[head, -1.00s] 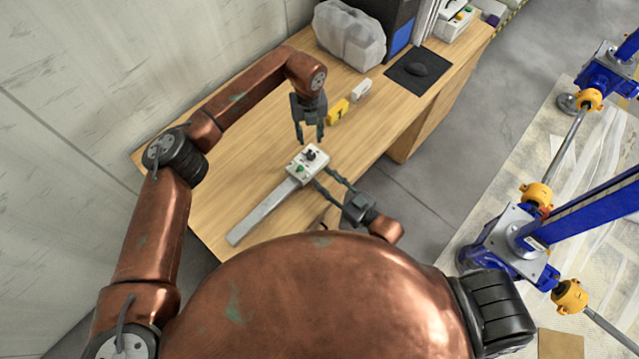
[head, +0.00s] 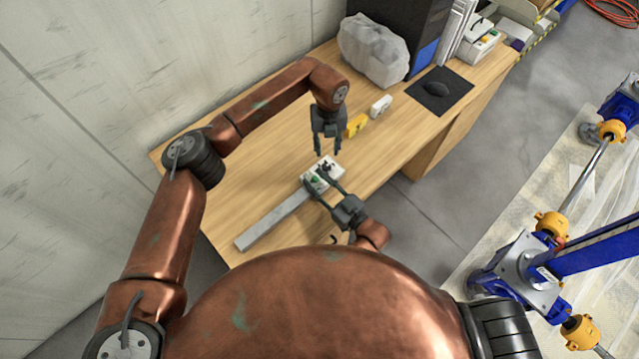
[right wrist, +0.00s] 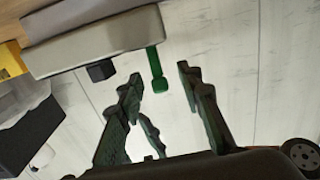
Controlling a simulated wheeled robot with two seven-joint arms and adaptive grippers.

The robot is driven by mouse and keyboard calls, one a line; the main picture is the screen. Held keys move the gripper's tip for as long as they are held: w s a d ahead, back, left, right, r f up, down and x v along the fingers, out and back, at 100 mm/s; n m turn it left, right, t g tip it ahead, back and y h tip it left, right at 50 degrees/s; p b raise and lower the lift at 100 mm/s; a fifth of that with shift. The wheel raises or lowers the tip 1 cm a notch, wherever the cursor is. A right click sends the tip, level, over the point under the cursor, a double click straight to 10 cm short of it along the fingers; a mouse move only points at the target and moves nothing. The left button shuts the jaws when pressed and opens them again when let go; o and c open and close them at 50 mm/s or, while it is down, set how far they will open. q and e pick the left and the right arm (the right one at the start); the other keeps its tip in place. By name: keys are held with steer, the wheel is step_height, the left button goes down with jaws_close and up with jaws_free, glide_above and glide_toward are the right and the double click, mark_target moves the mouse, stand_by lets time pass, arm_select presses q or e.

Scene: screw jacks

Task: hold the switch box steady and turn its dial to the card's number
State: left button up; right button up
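The switch box (head: 335,170) is a small pale box at the far end of a grey bar (head: 272,221) on the wooden table. It has a black dial (head: 325,166), which also shows as a black knob in the right wrist view (right wrist: 100,72), and a green part (right wrist: 157,70). My left gripper (head: 328,150) is open and empty, pointing down just above and behind the box. My right gripper (head: 314,177) is open, its fingers reaching to the box's near side. In the wrist view its fingertips (right wrist: 162,84) stand apart, short of the box body. A yellow card-like block (head: 356,125) stands behind; its number is unreadable.
A white block (head: 381,106) lies beyond the yellow one. A dark pad (head: 440,91) with a mouse and a grey wrapped bundle (head: 372,50) are farther back. Blue screw jacks (head: 530,265) stand on the floor at right. The table's left part is clear.

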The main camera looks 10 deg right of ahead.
steer(key=shift+c, duration=0.2)
jaws_close()
stand_by(0.7)
